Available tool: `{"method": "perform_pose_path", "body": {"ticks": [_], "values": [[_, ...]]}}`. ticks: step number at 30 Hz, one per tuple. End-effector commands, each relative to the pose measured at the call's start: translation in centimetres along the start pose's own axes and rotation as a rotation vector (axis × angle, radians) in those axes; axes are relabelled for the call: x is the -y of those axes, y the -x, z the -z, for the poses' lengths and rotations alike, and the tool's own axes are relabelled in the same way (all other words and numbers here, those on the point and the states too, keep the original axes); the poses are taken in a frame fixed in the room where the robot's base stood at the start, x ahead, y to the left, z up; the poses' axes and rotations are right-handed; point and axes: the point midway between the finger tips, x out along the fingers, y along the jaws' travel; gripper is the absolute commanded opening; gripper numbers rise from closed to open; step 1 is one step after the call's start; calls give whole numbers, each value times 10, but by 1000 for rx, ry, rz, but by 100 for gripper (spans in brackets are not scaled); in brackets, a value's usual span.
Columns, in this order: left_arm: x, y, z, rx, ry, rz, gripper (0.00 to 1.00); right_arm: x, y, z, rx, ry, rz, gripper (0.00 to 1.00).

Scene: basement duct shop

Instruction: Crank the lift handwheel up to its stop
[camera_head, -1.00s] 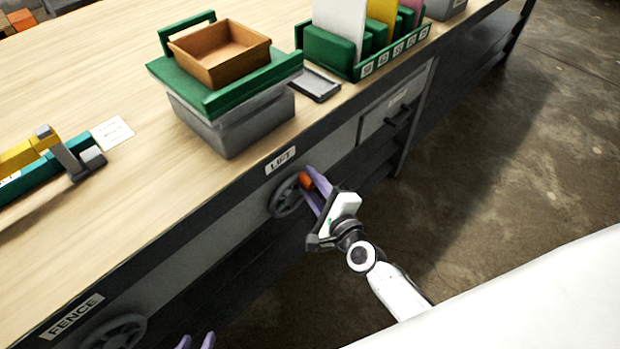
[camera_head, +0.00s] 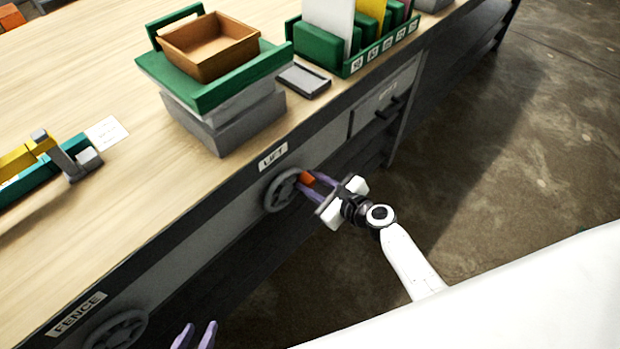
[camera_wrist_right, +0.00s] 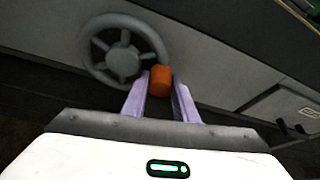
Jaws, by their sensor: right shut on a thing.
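The lift handwheel (camera_head: 281,190) is a grey spoked wheel on the bench's front, under the LIFT label (camera_head: 273,157). It also shows in the right wrist view (camera_wrist_right: 122,52). Its orange knob (camera_head: 306,179) sits on the right side of the rim; in the right wrist view the knob (camera_wrist_right: 161,80) is at the rim's lower right. My right gripper (camera_head: 310,188) is shut on the knob, with a purple finger on each side. The lift platform (camera_head: 205,88), green-topped over a grey base, carries a brown tray (camera_head: 213,48). My left gripper (camera_head: 195,336) shows only two separated fingertips at the bottom edge.
A second handwheel (camera_head: 118,330) is below the FENCE label (camera_head: 76,314). A drawer (camera_head: 385,102) is right of the lift wheel. A green rack (camera_head: 352,60) and a dark flat tray (camera_head: 303,81) stand on the bench (camera_head: 70,235). Open floor lies to the right.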

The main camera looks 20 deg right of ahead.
Motion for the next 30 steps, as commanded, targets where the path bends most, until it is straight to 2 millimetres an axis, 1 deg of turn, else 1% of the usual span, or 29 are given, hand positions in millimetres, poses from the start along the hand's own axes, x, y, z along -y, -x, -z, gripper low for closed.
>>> {"method": "perform_pose_path", "body": {"ticks": [9,22,23,24,30], "values": [[0,1,1,-2,0,0,31,0,-2,6,-3,-78,-27,0],[0,1,2,-3,0,0,31,-1,-2,7,-5,-84,-30,0],[0,1,2,-3,0,0,31,-1,-2,7,-5,-84,-30,30],[0,1,2,-3,0,0,31,-1,-2,7,-5,-83,-30,34],[0,1,2,-4,0,0,31,-1,-2,6,-3,-81,-32,34]]}}
